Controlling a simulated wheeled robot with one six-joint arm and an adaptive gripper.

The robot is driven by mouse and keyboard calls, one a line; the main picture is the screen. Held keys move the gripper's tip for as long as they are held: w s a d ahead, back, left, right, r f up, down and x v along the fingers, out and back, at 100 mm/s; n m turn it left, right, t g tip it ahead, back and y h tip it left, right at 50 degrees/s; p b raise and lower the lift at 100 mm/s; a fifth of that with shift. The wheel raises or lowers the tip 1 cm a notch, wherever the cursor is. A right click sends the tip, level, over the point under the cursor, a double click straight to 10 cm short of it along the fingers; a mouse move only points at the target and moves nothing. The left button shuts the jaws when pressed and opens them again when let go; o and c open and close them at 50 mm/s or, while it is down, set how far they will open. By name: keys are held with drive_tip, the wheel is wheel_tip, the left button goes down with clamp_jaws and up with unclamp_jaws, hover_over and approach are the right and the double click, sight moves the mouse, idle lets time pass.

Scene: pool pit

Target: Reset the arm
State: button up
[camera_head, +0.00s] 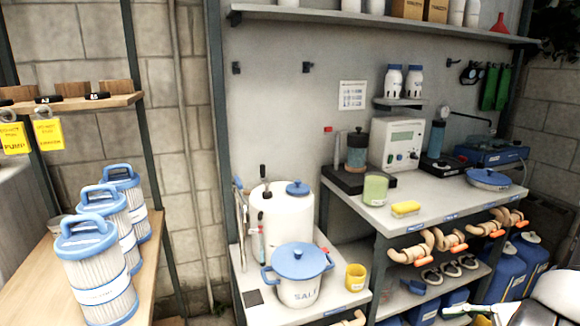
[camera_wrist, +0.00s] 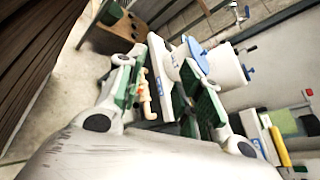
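My gripper (camera_wrist: 160,62) fills the lower middle of the wrist view. Its two fingers with green pads stand wide apart, and I see nothing held between them. In the head view part of my gripper (camera_head: 478,312) shows at the bottom right edge, in front of the lower shelf of the bench. Most of my arm is outside the head view.
A bench (camera_head: 450,196) with instruments stands right. A lower stand (camera_head: 262,312) holds a lidded salt pot (camera_head: 298,276), a white tank (camera_head: 282,222) and a yellow cup (camera_head: 355,277). Filter cartridges (camera_head: 100,282) stand left.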

drive_tip(key=s+d+r+n+g+h, duration=0.3)
drive_tip(key=r+n+h, duration=0.15)
drive_tip(key=r, duration=0.35)
drive_tip(key=s+d+r+n+g+h, duration=0.2)
drive_tip(key=r+n+g+h, duration=0.15)
drive_tip(key=r+h, duration=0.3)
drive_tip(key=a+r+n+t+h, duration=0.1)
drive_tip(key=a+r+n+t, duration=0.1)
drive_tip(key=r, duration=0.5)
drive_tip(key=w+a+r+n+t+h, duration=0.1)
drive_tip(key=a+r+n+t+h, duration=0.1)
drive_tip(key=r, duration=0.5)
drive_tip(key=a+n+t, duration=0.1)
drive_tip(key=n+t, duration=0.1)
drive_tip(key=shift+w+a+r+n+t, duration=0.15)
drive_tip(key=shift+a+r+n+t, duration=0.15)
drive_tip(key=shift+a+r+t, duration=0.05)
